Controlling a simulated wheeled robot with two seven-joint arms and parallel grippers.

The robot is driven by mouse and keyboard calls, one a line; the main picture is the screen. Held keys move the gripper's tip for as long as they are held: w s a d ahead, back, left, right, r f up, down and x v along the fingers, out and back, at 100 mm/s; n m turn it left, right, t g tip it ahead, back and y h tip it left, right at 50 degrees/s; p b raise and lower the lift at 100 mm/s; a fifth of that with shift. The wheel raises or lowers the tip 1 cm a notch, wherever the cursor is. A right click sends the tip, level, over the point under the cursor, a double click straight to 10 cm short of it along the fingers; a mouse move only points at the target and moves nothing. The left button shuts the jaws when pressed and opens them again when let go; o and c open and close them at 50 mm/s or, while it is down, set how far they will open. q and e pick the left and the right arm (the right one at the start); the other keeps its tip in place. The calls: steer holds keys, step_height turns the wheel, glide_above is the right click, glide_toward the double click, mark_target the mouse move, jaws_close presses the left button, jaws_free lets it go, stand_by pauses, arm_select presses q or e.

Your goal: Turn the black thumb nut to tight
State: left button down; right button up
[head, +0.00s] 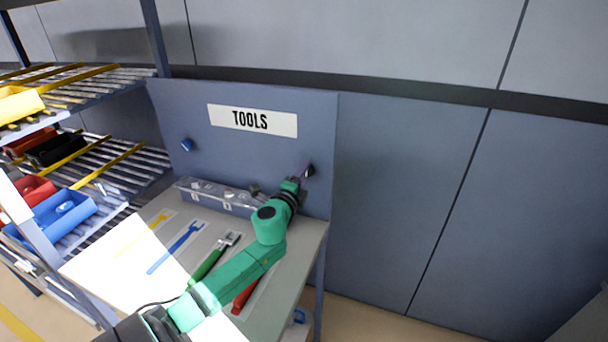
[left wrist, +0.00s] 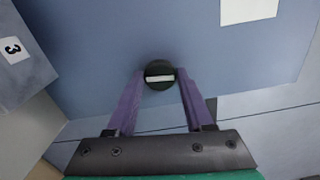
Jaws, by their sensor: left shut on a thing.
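The black thumb nut (head: 310,170) is on the blue-grey tool board, below and right of the TOOLS sign. In the left wrist view the nut (left wrist: 159,74) is a round black knob with a white bar across it, lying about level in that picture. My left gripper (head: 303,172) reaches up to the board from below. Its two purple fingers (left wrist: 160,82) stand on either side of the nut and are shut on it. The fingertips partly hide the nut's edges. My right gripper is in neither view.
A blue knob (head: 187,145) sits on the left of the tool board (head: 240,165). Several coloured tools lie on the bench. A shelf with bins (head: 66,212) is at the left.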

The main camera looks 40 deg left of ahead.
arm_select(q)
steer(key=shift+m, duration=0.5)
steer(key=shift+f, duration=0.1)
steer(key=shift+c, duration=1.6)
jaws_free()
steer(key=shift+d, duration=0.1)
steer(key=b+v, duration=0.2)
steer(key=v, duration=1.2)
steer(key=shift+s, duration=0.25)
